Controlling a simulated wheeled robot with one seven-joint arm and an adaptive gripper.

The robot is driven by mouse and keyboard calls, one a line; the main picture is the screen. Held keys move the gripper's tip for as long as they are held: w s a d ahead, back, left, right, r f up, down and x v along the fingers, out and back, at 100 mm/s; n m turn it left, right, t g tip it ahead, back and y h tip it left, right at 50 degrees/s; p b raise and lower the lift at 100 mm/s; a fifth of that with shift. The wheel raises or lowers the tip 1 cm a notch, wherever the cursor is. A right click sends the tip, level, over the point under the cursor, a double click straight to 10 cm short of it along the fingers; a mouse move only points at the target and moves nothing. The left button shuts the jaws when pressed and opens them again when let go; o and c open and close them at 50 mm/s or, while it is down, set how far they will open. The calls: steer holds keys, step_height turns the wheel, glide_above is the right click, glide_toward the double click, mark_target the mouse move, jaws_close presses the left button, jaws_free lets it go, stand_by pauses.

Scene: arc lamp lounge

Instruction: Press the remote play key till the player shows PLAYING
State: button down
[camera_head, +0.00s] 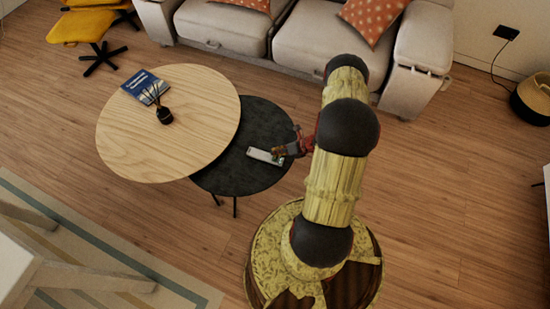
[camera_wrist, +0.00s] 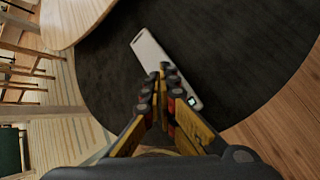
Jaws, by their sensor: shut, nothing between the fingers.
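The remote (camera_head: 262,155) is a pale, flat, narrow bar lying on the dark round table (camera_head: 225,183) in the head view. It also shows in the wrist view (camera_wrist: 150,48), slanting across the dark top, with a small lit greenish patch (camera_wrist: 191,99) near its lower end. My gripper (camera_head: 277,153) is at the remote's right end in the head view. In the wrist view its closed fingertips (camera_wrist: 162,70) overlap the middle of the remote and hide part of it. I cannot tell whether they touch it. The play key cannot be made out. No player showing PLAYING is recognisable.
A larger round wooden table (camera_head: 165,125) overlaps the dark table at the left, bearing a blue book (camera_head: 145,86) and a dark diffuser with sticks (camera_head: 164,115). A sofa (camera_head: 245,30) stands behind. Wooden floor at the right is open; a basket (camera_head: 533,98) stands far right.

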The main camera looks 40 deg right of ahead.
steer(key=shift+f+b, duration=0.65)
steer(key=shift+f, duration=0.2)
stand_by(0.9)
steer(key=shift+r, duration=0.2)
steer(key=shift+r+p, duration=0.9)
steer(key=shift+r, duration=0.2)
steer(key=shift+r, duration=0.1)
steer(key=shift+r+p, duration=1.8)
steer(key=shift+r, duration=0.65)
